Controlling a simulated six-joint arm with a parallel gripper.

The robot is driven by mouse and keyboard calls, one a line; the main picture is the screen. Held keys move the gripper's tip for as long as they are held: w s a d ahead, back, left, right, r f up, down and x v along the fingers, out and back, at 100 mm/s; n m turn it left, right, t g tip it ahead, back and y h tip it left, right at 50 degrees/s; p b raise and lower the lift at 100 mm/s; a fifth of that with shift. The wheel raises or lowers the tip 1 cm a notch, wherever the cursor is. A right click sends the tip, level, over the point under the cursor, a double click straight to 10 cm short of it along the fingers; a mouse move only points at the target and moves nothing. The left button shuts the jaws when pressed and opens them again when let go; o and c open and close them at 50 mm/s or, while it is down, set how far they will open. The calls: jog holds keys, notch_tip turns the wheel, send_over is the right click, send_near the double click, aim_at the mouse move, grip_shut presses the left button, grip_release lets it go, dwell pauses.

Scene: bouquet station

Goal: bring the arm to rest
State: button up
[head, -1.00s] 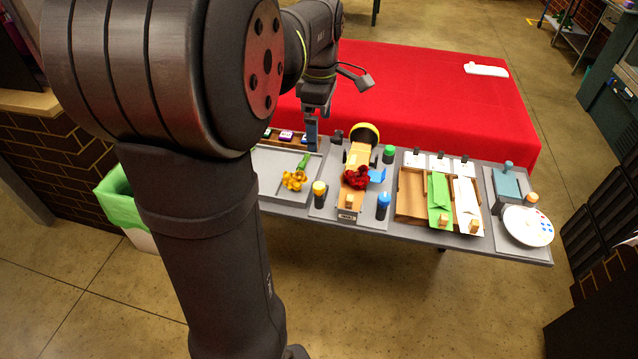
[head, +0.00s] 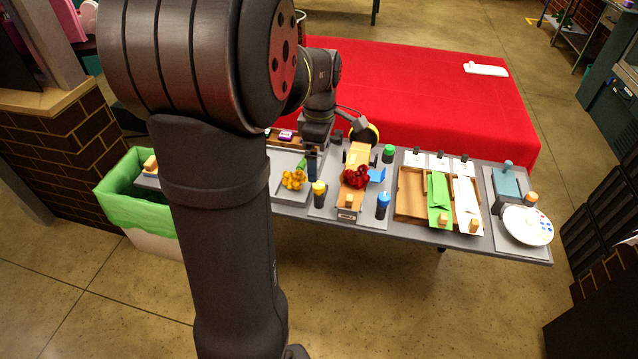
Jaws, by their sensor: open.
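My gripper (head: 312,168) shows at the end of my arm in the head view, pointing down over the right side of a grey tray (head: 288,198) on the table. It is open, and no object shows in it. Yellow flowers with a green stem (head: 293,180) lie in the tray just left of the fingertips. Whether the fingers touch the stem or the tray cannot be told. My large near arm links cover the table's left end.
Right of the tray are a yellow-capped bottle (head: 319,193), a wooden stand with red flowers (head: 355,178), a blue bottle (head: 383,204), a sectioned wooden box (head: 409,200) and a white plate (head: 527,226). A green-lined bin (head: 130,207) stands left. Red cloth (head: 430,90) lies behind.

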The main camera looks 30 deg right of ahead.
notch_tip(320, 180, up, 10)
dwell(0.7)
